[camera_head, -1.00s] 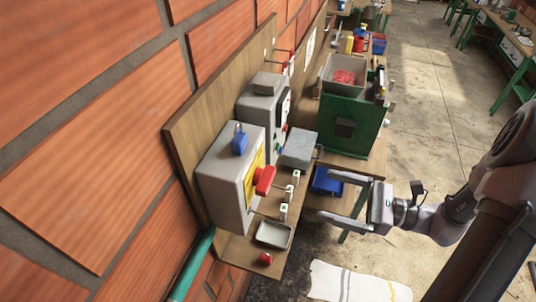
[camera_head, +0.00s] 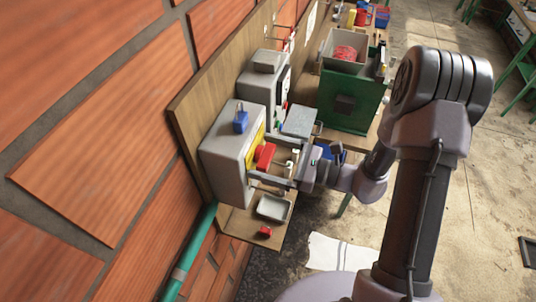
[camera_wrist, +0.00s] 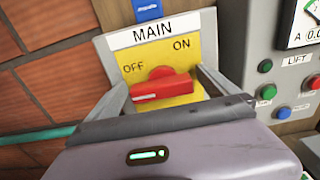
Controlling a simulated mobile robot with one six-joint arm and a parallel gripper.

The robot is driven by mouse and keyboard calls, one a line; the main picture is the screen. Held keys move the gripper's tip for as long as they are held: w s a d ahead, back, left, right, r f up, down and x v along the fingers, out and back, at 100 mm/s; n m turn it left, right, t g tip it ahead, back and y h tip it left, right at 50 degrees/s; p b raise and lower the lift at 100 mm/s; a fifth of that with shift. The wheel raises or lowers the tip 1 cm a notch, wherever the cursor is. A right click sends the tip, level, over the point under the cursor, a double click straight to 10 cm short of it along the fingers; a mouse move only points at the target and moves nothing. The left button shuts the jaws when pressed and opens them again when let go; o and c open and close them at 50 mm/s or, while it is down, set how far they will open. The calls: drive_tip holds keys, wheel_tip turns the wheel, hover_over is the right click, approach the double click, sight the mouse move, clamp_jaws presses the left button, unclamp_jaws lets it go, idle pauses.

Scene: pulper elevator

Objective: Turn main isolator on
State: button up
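The main isolator is a grey box (camera_head: 226,155) on a wooden board, with a yellow plate (camera_wrist: 186,62) marked MAIN, OFF and ON. Its red handle (camera_wrist: 162,88) lies roughly level in the wrist view, its long end towards the OFF side. The red handle also shows in the head view (camera_head: 265,157). My gripper (camera_head: 265,164) is at the front of the box, fingers spread open, one on each side of the handle. In the wrist view the fingers (camera_wrist: 166,86) flank the handle with gaps, and I see no grip on it.
A second grey box with LIFT buttons (camera_wrist: 275,80) stands close on the right. Below are a small grey tray (camera_head: 274,208) and a red button (camera_head: 265,232). A green machine (camera_head: 350,98) stands behind.

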drive_tip(key=c, duration=1.3)
drive_tip(key=shift+m, duration=0.4)
drive_tip(key=m, duration=0.2)
drive_tip(key=m+p, duration=0.1)
drive_tip(key=m, duration=0.1)
drive_tip(key=shift+w+r, duration=0.15)
drive_tip(key=m+p, duration=0.1)
drive_tip(key=m, duration=0.3)
drive_tip(key=shift+w+d+m+p, duration=0.1)
drive_tip(key=shift+m+p, duration=0.2)
drive_tip(key=m+p, duration=0.1)
drive_tip(key=m, duration=0.3)
drive_tip(key=shift+w+p, duration=0.15)
drive_tip(key=shift+p, duration=0.15)
drive_tip(key=shift+w+m+p, duration=0.1)
drive_tip(key=shift+m+p, duration=0.55)
drive_tip(key=shift+m, duration=1.55)
drive_tip(key=shift+f, duration=0.2)
